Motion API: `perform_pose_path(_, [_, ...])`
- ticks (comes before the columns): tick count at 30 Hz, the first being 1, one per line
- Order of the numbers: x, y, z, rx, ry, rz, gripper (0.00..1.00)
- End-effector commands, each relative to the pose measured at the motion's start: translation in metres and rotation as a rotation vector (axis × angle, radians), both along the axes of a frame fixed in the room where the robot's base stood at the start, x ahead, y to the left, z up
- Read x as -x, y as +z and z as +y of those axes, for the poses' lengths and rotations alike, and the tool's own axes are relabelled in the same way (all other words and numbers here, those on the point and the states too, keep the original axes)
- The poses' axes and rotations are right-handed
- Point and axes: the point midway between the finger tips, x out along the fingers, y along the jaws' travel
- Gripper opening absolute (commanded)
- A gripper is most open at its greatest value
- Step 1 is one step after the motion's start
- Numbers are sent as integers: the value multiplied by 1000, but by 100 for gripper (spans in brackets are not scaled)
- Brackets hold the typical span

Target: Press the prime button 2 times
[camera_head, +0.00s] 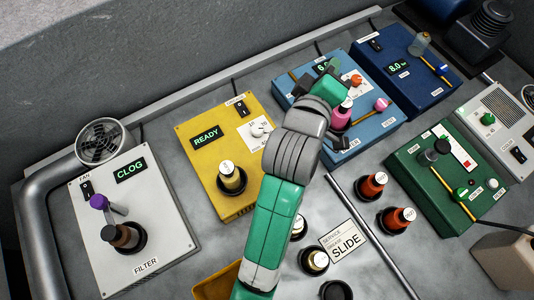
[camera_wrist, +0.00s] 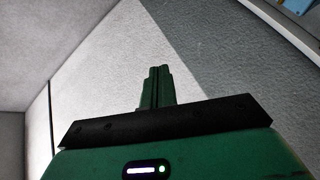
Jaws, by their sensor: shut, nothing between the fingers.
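My gripper (camera_wrist: 158,75) shows in the wrist view with its two green fingers together and nothing between them; a plain grey wall and floor-like surface lie behind it. In the head view my arm reaches up from the bottom centre, and its end covers part of the light blue box (camera_head: 384,132). The fingertips cannot be told apart there. No label reading "prime" is legible. A small white round button (camera_head: 493,184) sits on the green box (camera_head: 408,170) at the right, but I cannot tell whether it is the prime button.
A white filter box (camera_head: 155,180) showing "CLOG" stands left beside a fan (camera_head: 101,141). A yellow box (camera_head: 190,130) shows "READY". A dark blue box (camera_head: 440,95) stands at the back.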

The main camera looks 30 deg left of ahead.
Motion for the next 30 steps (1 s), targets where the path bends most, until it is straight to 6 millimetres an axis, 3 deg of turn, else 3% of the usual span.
perform_pose_path(5, [3,-94,35,464,137,221,0])
perform_pose_path(9, [28,-170,53,793,298,351,0])
perform_pose_path(13, [53,-219,63,1007,433,421,0])
perform_pose_path(19, [74,-254,66,1151,537,459,0])
perform_pose_path(30, [75,-257,66,1161,542,460,0])
